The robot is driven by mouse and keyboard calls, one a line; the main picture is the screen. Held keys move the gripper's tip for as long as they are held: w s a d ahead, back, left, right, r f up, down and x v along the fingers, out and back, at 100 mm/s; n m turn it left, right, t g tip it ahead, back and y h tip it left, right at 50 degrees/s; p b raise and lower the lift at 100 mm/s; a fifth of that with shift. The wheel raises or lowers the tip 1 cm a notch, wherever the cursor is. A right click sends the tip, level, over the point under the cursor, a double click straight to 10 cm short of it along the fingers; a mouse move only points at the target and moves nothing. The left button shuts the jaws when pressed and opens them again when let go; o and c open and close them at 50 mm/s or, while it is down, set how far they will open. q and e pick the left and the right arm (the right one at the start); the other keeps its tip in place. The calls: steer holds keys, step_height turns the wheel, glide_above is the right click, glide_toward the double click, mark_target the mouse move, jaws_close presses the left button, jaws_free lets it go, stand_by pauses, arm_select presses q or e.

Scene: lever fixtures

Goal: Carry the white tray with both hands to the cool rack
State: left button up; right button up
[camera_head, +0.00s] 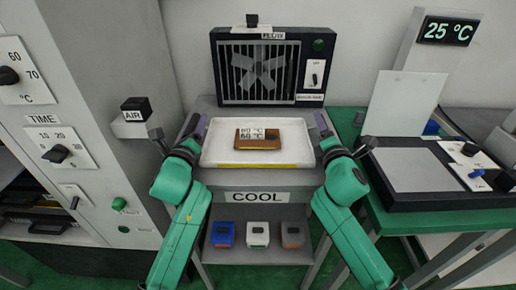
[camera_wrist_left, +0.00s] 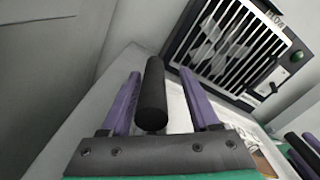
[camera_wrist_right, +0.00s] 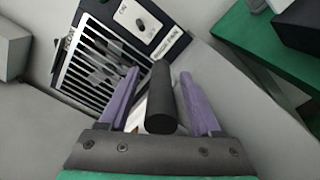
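The white tray (camera_head: 218,148) rests level on the top of the cool rack (camera_head: 290,181), above the COOL label. A brown block (camera_head: 257,141) with "60 °C" markings sits in the tray. My left gripper (camera_head: 196,130) is at the tray's left end. In the left wrist view its purple fingers stand open on either side of a black handle (camera_wrist_left: 153,95), with gaps visible. My right gripper (camera_head: 323,127) is at the tray's right end. In the right wrist view its fingers stand open around another black handle (camera_wrist_right: 161,100), also with gaps.
A fan unit (camera_head: 265,67) stands behind the tray. An oven-like cabinet (camera_head: 70,120) with dials is at left. A green table (camera_head: 400,215) with a dark-framed plate (camera_head: 415,168) is at right. Three small boxes (camera_head: 257,234) sit on the rack's lower shelf.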

arm_select(q)
steer(key=shift+a, duration=0.2)
arm_select(e)
steer(key=shift+d+r, duration=0.1)
arm_select(q)
steer(key=shift+s, duration=0.2)
steer(key=s, duration=1.1)
steer(key=shift+s, duration=0.35)
arm_select(e)
steer(key=shift+s+d, duration=0.1)
steer(key=s, duration=1.2)
